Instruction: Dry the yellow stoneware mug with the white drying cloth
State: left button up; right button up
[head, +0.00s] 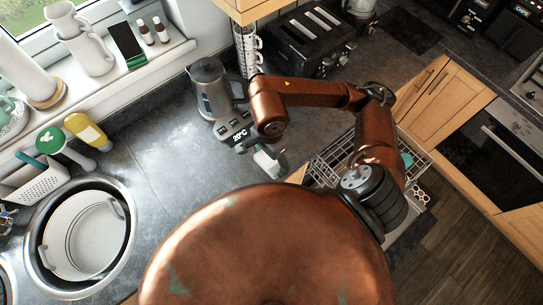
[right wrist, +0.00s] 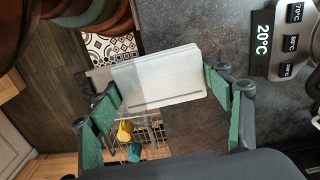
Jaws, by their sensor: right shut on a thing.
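The white drying cloth (right wrist: 160,80) is a flat folded piece between the green-padded fingers of my right gripper (right wrist: 165,95), which is shut on it. In the head view the cloth (head: 265,161) shows as a small white patch at my right gripper (head: 270,166), above the counter by the kettle base. The yellow mug (right wrist: 125,130) shows small in the right wrist view, in the wire rack beyond and below the cloth. In the head view I cannot make out the mug; my right arm covers part of the rack. My left gripper is not in view.
The wire dish rack (head: 326,163) stands in an opening below counter level, with a teal cup (right wrist: 134,152) near the mug. A kettle (head: 210,88), its base (head: 236,130) and a toaster (head: 310,38) stand close by. A round sink (head: 45,280) is at left. The middle counter is clear.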

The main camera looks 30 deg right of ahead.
jog(key=o, duration=0.5)
jog(key=shift+w, duration=0.1)
jog(key=c, duration=0.4)
